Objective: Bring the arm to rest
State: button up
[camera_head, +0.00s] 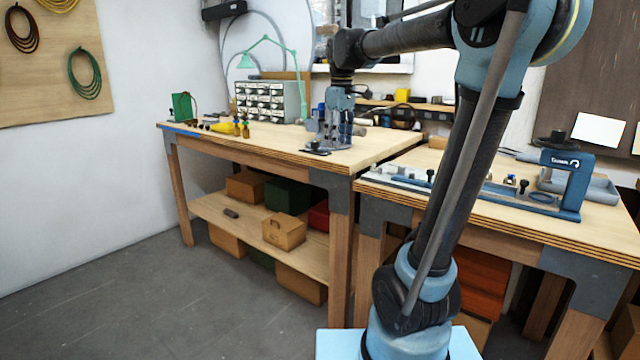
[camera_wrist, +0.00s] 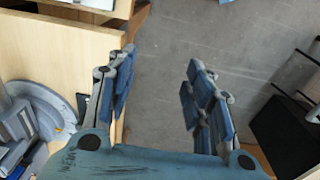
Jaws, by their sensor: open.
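My arm rises from its light-blue base in the head view, bends at the elbow at top right and reaches left. My gripper (camera_head: 328,140) hangs downward in front of the right part of the left workbench (camera_head: 385,152). In the wrist view my gripper (camera_wrist: 160,85) has its two blue fingers wide apart. Nothing is between them but grey floor (camera_wrist: 165,60) seen beyond. A wooden bench top (camera_wrist: 55,50) lies left of the fingers there. I cannot tell how far the fingertips are from the bench.
A green lamp (camera_head: 265,42), a drawer cabinet (camera_head: 262,101) and small yellow items stand at the back of the left bench. A blue tool (camera_head: 568,182) stands on the right bench (camera_head: 610,225). Cardboard boxes (camera_head: 284,231) sit on the lower shelf. Floor at front left is clear.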

jog(key=s+d+f+m, duration=0.5)
jog(key=s+d+f, duration=0.1)
jog(key=s+f, duration=0.6)
jog(key=s+d+f+m+t, duration=0.1)
jog(key=s+d+f+m, duration=0.4)
jog(key=s+f, duration=0.8)
notch_tip(320, 180, down, 3)
jog(key=shift+d+r+t, duration=0.1)
jog(key=shift+d+t, duration=0.2)
jog(key=shift+d, duration=0.8)
jog(key=shift+w+f, duration=0.25)
jog(key=shift+w, duration=0.25)
